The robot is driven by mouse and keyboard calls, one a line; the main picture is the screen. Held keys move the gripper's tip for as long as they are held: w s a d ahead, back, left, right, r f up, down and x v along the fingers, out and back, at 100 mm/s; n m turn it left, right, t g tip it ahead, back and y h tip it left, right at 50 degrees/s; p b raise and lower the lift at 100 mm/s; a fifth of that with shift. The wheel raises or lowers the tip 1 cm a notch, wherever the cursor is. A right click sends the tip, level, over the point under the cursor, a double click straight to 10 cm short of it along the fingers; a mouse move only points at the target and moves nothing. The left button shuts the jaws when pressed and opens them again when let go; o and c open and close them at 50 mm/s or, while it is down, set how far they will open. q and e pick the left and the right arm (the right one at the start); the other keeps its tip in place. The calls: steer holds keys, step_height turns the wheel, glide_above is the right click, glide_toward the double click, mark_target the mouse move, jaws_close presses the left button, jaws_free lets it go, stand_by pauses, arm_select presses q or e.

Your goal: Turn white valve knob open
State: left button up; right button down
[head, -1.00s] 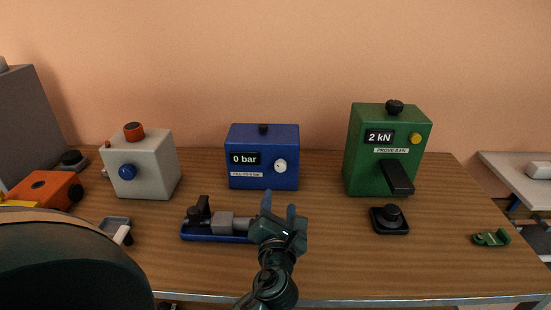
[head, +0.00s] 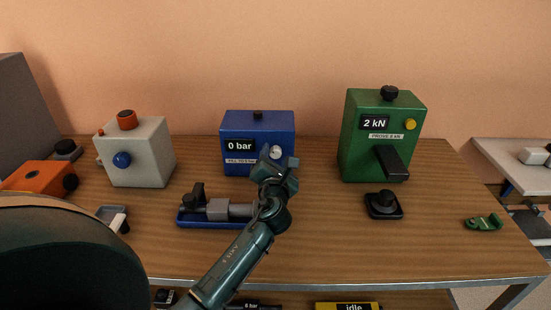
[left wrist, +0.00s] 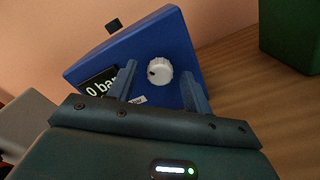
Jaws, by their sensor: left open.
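The white valve knob (left wrist: 159,71) is on the front of the blue box (left wrist: 178,32), whose display reads "0 bar". In the head view the knob (head: 275,153) shows just above my left gripper (head: 279,166), partly covered by it, on the blue box (head: 259,125). In the left wrist view my left gripper (left wrist: 165,88) is open, with one finger on each side of the knob in the picture. The knob shows clear of both fingers; whether the fingertips reach its depth I cannot tell. My right gripper is not in view.
A blue vise-like fixture (head: 216,211) stands on the table in front of the blue box. A grey box (head: 145,160) with a blue knob is to the left. A green box (head: 363,160) with a black lever is to the right. Bare wood lies between them.

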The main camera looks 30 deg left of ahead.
arm_select(q)
steer(key=shift+c, duration=0.5)
steer(key=c, duration=0.9)
steer(key=shift+n, duration=0.3)
steer(key=n+p, duration=0.1)
steer(key=n, duration=0.3)
steer(key=shift+n, duration=0.3)
steer(key=n, duration=0.5)
steer(key=shift+n, duration=0.3)
steer(key=o, duration=1)
